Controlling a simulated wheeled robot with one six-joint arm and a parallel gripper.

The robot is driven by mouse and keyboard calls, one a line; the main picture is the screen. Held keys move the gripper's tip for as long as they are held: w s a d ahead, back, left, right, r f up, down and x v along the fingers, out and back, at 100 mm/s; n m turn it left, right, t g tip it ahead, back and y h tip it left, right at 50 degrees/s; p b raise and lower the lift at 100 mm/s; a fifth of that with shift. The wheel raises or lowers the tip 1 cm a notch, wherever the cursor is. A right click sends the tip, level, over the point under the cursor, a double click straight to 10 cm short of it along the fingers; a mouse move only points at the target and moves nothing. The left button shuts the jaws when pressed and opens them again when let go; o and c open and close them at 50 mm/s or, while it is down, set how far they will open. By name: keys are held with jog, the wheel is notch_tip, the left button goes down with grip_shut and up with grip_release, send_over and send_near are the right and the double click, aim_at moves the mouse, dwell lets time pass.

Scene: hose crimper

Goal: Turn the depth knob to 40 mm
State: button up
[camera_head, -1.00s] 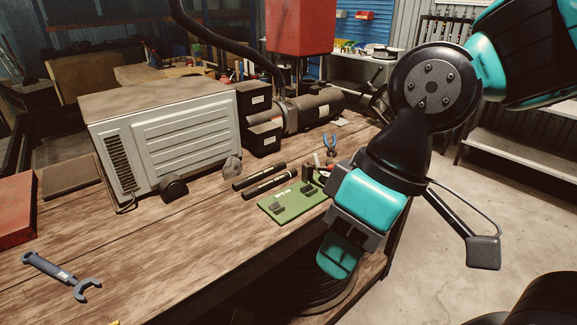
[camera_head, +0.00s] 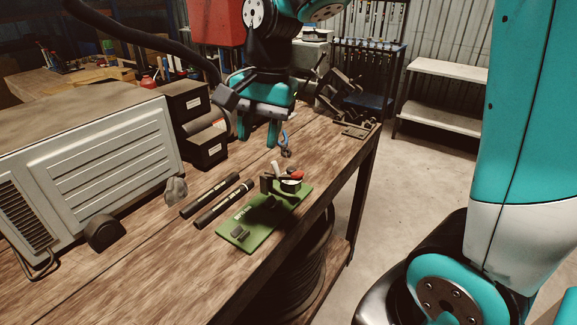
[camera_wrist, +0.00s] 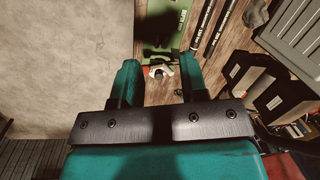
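My gripper (camera_head: 258,132) is open and empty above the far part of the workbench. In the wrist view its two teal fingers (camera_wrist: 158,78) stand apart, pointing toward the bench. The mat also shows in the wrist view (camera_wrist: 158,55), beyond the fingers.
Two black hose pieces (camera_head: 224,203) lie left of the mat. Blue-handled pliers (camera_head: 284,141) lie close below my gripper. Black boxes (camera_head: 206,148) and a grey vented casing (camera_head: 105,165) stand at left. The wooden bench (camera_head: 180,250) has bare room in front; open floor lies right.

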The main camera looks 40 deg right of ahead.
jog(key=w+d+m+h, duration=0.1)
jog(key=w+d+m, duration=0.6)
jog(key=d+m, duration=0.15)
jog(key=m, duration=0.9)
send_over(292, 168)
notch_tip(292, 168, down, 3)
jog(key=shift+g+h, duration=0.3)
notch_tip(292, 168, down, 16)
jog(key=p, duration=0.2)
jog(key=shift+a+f+p, duration=0.1)
jog(key=shift+f+p, duration=0.1)
jog(key=shift+p, duration=0.15)
jog(key=c, duration=0.6)
